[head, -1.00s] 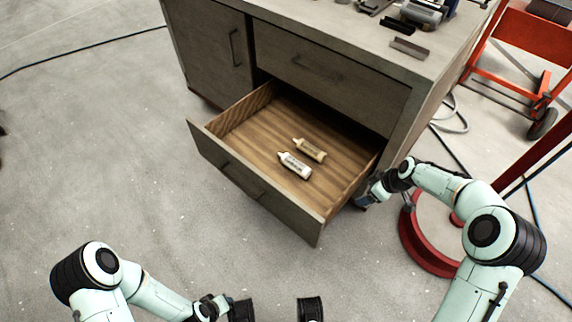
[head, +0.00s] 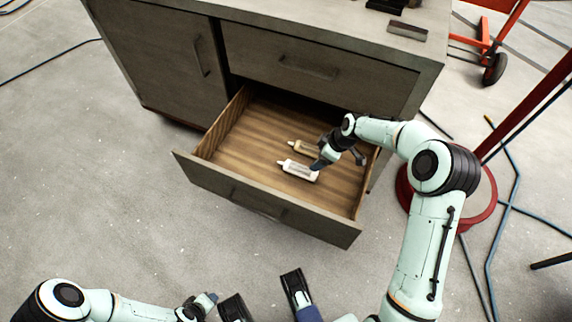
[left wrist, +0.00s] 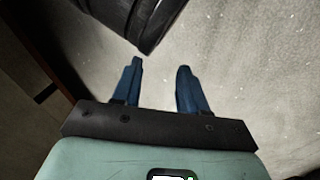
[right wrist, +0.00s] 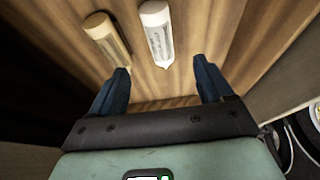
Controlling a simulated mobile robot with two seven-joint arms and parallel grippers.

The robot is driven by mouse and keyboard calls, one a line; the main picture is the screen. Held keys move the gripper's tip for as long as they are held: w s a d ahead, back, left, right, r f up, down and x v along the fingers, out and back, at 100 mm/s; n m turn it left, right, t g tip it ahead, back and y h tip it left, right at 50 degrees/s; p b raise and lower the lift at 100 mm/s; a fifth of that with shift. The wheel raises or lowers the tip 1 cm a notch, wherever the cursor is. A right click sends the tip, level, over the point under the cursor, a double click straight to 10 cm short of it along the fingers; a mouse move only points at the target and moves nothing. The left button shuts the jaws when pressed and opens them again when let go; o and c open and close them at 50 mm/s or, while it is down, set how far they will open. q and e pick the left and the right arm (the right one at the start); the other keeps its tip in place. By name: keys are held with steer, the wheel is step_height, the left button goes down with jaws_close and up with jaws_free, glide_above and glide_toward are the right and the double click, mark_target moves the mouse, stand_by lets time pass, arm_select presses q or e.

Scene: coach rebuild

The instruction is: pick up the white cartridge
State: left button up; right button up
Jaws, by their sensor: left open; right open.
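The white cartridge (head: 299,170) lies on its side on the wooden floor of the open drawer (head: 238,137). A tan cartridge (head: 303,147) lies beside it, farther back. My right gripper (head: 339,161) is open and inside the drawer, just right of the white cartridge in the head view. In the right wrist view, the white cartridge (right wrist: 157,30) lies ahead of the open fingers (right wrist: 161,68), in line with the gap, with the tan cartridge (right wrist: 107,40) to its left. Nothing is between the fingers. My left gripper (left wrist: 160,66) is open and empty, above the floor away from the drawer.
The drawer's front panel (head: 255,200) and side walls surround the cartridges. The grey cabinet (head: 165,60) stands behind, with a dark block (head: 407,30) on its top. A red round base (head: 482,212) and blue hoses (head: 505,215) are on the floor at right.

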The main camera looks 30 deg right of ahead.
steer(key=b, duration=0.2)
glide_above(304, 169)
steer(key=s+d, duration=0.2)
steer(key=f, duration=0.6)
steer(key=shift+w+a+f, duration=0.2)
steer(key=shift+a+f, duration=0.05)
steer(key=shift+f, duration=0.05)
steer(key=shift+b+x, duration=1.1)
steer(key=shift+x, duration=2.1)
arm_select(q)
steer(key=s+a+f+g, duration=0.2)
steer(key=s+f, duration=0.3)
steer(key=f, duration=0.1)
steer(key=shift+f+n, duration=0.25)
steer(key=shift+n, duration=0.05)
arm_select(e)
steer(key=shift+r, duration=0.1)
steer(key=c, duration=1.3)
